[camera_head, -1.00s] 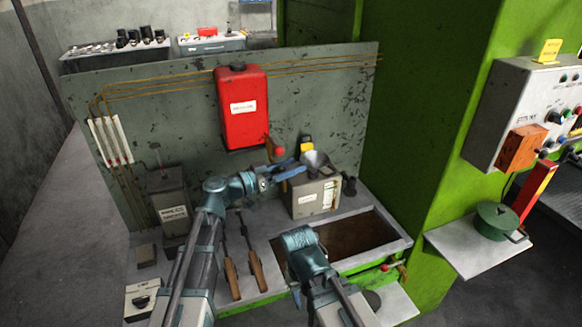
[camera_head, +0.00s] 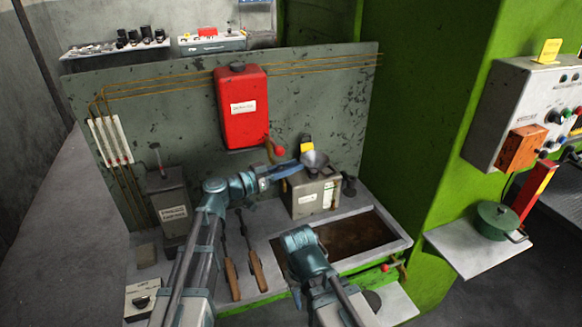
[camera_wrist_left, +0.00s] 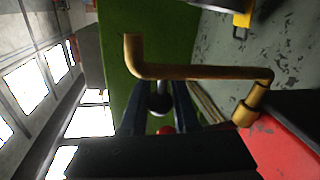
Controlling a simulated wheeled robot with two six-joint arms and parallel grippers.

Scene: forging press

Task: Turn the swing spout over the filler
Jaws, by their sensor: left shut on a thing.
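The swing spout is a brass pipe with bends; in the left wrist view (camera_wrist_left: 200,72) it crosses just ahead of the fingertips, and its outer end turns off to one side. In the head view its upper part (camera_head: 268,148) shows below the red tank (camera_head: 241,108), beside a red knob (camera_head: 280,151). The filler is a grey box (camera_head: 305,198) with a metal funnel (camera_head: 314,160) on top. My left gripper (camera_head: 297,168) is shut on the spout, its fingertips close beside the funnel. The grip itself is partly hidden. My right arm shows, but its gripper does not.
A grey labelled box with a lever (camera_head: 170,205) stands at left. Two wooden-handled tools (camera_head: 257,272) lie on the bench. A brown-bottomed tray (camera_head: 355,235) lies in front of the filler. The green press column (camera_head: 430,120) bounds the right side.

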